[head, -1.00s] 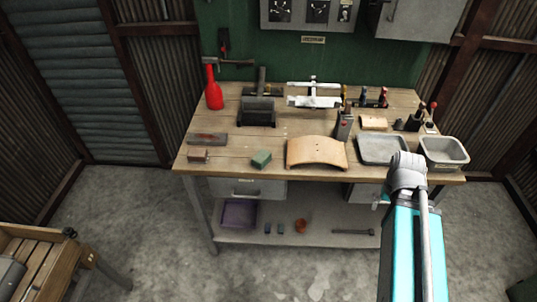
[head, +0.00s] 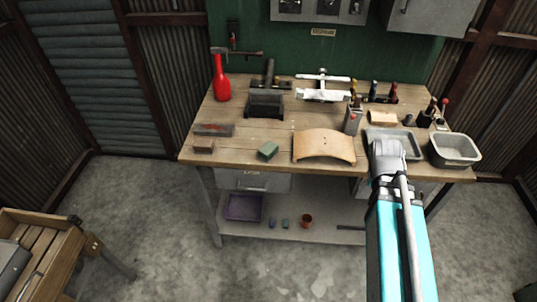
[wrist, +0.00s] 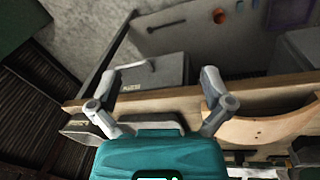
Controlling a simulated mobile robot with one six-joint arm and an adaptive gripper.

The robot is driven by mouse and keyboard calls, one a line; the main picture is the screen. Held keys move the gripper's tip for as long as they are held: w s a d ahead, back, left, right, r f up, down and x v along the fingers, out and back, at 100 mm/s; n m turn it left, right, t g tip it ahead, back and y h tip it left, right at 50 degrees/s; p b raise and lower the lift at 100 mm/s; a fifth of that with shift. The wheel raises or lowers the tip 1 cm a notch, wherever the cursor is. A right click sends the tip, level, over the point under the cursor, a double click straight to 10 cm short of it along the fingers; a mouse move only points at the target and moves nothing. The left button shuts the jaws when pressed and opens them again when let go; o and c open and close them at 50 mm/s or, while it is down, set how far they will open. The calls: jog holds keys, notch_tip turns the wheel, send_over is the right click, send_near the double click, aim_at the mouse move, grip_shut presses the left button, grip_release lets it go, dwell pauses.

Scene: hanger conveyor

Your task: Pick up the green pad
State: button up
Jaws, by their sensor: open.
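The green pad (head: 268,150) is a small block lying near the front edge of the wooden workbench (head: 240,160), left of the curved wooden piece (head: 324,147). I cannot make out the pad in the wrist view. My gripper (wrist: 161,73) is open in the wrist view, with its two fingers spread wide and nothing between them. Beyond the fingers are the bench edge, a grey drawer front and the floor. The curved piece also shows at the right of the wrist view (wrist: 262,127). In the head view my arm hides the gripper's fingers, over the bench's right side.
A brown block (head: 204,146) and a flat dark stone (head: 214,130) lie left of the pad. A grey tray (head: 411,143) and a deeper bin (head: 455,150) are at the right.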

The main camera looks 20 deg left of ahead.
jog(key=w+a+f+m+t+h+b, duration=0.1)
jog(key=w+a+f+t+h+b, duration=0.2)
jog(key=a, duration=0.6)
jog(key=m+t+b, duration=0.2)
jog(key=t+b, duration=0.7)
jog(key=b, duration=0.2)
send_near(263, 152)
jog(key=shift+s+d, duration=0.1)
jog(key=shift+s, duration=0.25)
jog(key=b+x, duration=0.3)
jog(key=x, duration=0.4)
jog(key=shift+w+f, duration=0.15)
jog(key=shift+w, duration=0.2)
jog(key=shift+w+d+f, duration=0.1)
jog(key=shift+w, duration=0.3)
jog(key=shift+w, duration=0.1)
